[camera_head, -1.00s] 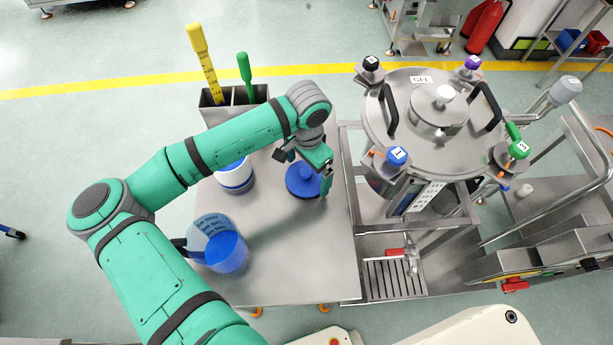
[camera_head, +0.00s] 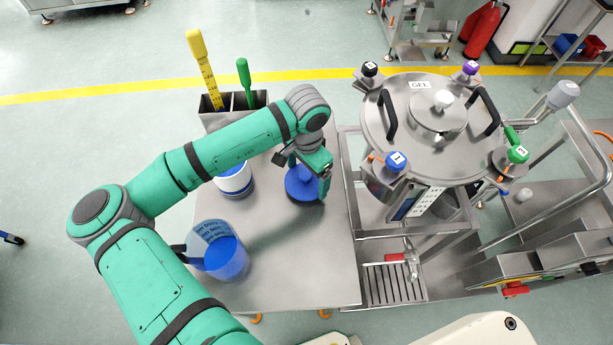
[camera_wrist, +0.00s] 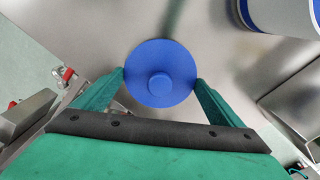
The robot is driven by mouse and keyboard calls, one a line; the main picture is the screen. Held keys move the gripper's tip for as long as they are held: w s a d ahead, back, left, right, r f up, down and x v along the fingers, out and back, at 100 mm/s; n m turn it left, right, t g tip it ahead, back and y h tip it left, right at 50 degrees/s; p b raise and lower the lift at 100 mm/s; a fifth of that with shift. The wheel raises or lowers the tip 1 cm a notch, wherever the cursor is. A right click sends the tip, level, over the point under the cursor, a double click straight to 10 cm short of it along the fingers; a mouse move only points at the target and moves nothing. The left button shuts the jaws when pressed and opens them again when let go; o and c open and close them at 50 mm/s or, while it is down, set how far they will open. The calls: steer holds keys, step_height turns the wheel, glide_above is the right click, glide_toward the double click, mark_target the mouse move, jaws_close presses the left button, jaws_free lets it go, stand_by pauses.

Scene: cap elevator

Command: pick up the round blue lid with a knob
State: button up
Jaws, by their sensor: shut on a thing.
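The round blue lid (camera_head: 301,184) with its central knob is over the right part of the steel table in the head view. In the wrist view the lid (camera_wrist: 160,60) shows from above, with the knob facing my camera. My gripper (camera_head: 308,176) is above the table with its fingers on either side of the lid. In the wrist view the two green fingertips of my gripper (camera_wrist: 161,77) touch opposite sides of the lid's rim. A strip of shadow below the lid in the head view suggests it is a little above the tabletop.
A white and blue container (camera_head: 235,180) stands left of the lid. A clear jug of blue liquid (camera_head: 220,252) stands near the table's front left. A steel holder (camera_head: 233,108) with yellow and green tools is at the back. A steel tank (camera_head: 430,120) stands right. The table's front middle (camera_head: 300,260) is clear.

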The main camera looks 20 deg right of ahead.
steer(key=s+a+r, duration=0.3)
steer(key=s+r, duration=0.8)
steer(key=s, duration=0.2)
steer(key=shift+s+a+r, duration=0.2)
steer(key=shift+s+r, duration=0.15)
steer(key=shift+r, duration=0.05)
